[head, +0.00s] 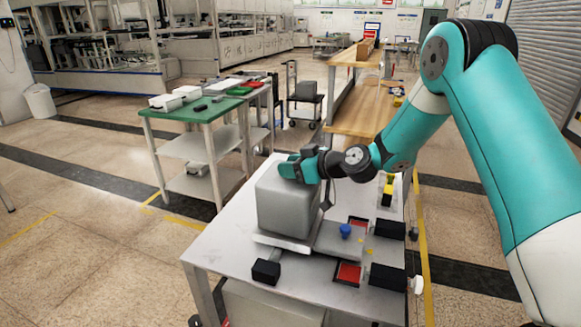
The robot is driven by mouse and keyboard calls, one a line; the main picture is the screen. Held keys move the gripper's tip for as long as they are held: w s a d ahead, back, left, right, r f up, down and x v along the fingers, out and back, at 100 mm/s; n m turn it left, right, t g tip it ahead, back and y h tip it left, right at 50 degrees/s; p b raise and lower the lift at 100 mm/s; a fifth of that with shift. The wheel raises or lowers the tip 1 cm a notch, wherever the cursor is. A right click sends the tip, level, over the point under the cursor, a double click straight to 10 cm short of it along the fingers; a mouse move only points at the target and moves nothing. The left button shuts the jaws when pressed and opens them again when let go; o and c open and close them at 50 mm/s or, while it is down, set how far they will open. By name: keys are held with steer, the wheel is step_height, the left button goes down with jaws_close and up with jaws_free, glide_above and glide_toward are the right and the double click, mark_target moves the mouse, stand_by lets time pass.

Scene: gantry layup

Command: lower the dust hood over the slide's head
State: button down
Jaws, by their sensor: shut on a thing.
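The dust hood (286,210) is a grey box with rounded edges, upright over the left part of the white table. My gripper (290,170) is at the top of the hood and shut on it; the fingertips and the grip point are hard to make out. The slide (338,242) is a flat grey plate to the right of the hood, with a blue knob (345,230) on top. A pale plate (290,242) shows just under the hood's lower edge; I cannot tell whether they touch. The slide's head is not visible, apparently hidden by the hood.
The white table (225,254) also bears a black block (266,272) at the front, two red-topped pads (348,273), black blocks (388,279) at the right, and a yellow-and-black item (388,188). A green-topped bench (195,114) stands behind left. The table's left front is clear.

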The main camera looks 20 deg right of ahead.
steer(key=shift+f, duration=0.35)
steer(key=c, duration=0.7)
jaws_free()
steer(key=shift+o, duration=0.2)
